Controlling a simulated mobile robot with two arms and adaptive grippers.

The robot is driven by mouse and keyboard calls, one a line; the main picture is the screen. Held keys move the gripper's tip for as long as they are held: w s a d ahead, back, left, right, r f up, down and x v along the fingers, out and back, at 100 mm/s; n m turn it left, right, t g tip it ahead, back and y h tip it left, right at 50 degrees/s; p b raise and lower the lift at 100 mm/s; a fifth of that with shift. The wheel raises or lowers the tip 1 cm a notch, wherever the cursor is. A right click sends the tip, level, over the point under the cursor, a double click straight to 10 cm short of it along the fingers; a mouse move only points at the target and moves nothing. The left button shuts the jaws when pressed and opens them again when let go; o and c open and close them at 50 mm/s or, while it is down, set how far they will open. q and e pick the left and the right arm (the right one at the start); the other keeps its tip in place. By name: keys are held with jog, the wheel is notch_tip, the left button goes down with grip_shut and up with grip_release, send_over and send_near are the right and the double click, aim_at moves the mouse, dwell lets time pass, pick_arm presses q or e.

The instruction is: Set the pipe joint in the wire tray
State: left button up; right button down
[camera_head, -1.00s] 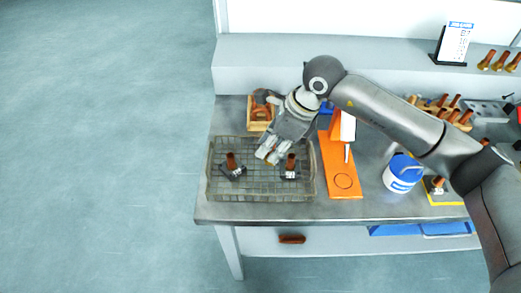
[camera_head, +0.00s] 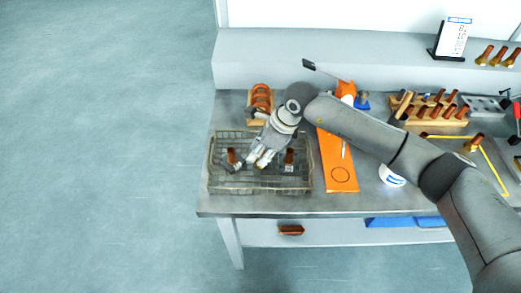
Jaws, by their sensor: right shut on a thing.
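The wire tray (camera_head: 222,186) is a grey mesh basket at the left end of the workbench. Two brown upright pieces with dark bases stand in it, one at the left (camera_head: 231,155) and one at the right (camera_head: 289,157). My right gripper (camera_head: 257,161) points down over the tray's middle, between these two pieces. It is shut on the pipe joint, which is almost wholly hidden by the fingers. I cannot tell whether the joint touches the tray floor. My left gripper is not in view.
A wooden holder with copper rings (camera_head: 261,100) stands behind the tray. An orange board (camera_head: 341,178) lies right of it. A blue-and-white tub (camera_head: 391,176) is partly behind my arm. A wooden rack of brown pieces (camera_head: 430,108) stands at the back right.

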jog(key=c, duration=1.1)
grip_release()
jog(key=shift+f, duration=0.1)
jog(key=shift+c, duration=0.2)
jog(key=shift+r, duration=0.3)
jog(key=b+v, duration=0.3)
jog(key=v, duration=0.8)
jog(key=shift+d+r, duration=0.15)
jog(key=shift+r, duration=0.2)
jog(key=shift+s, duration=0.1)
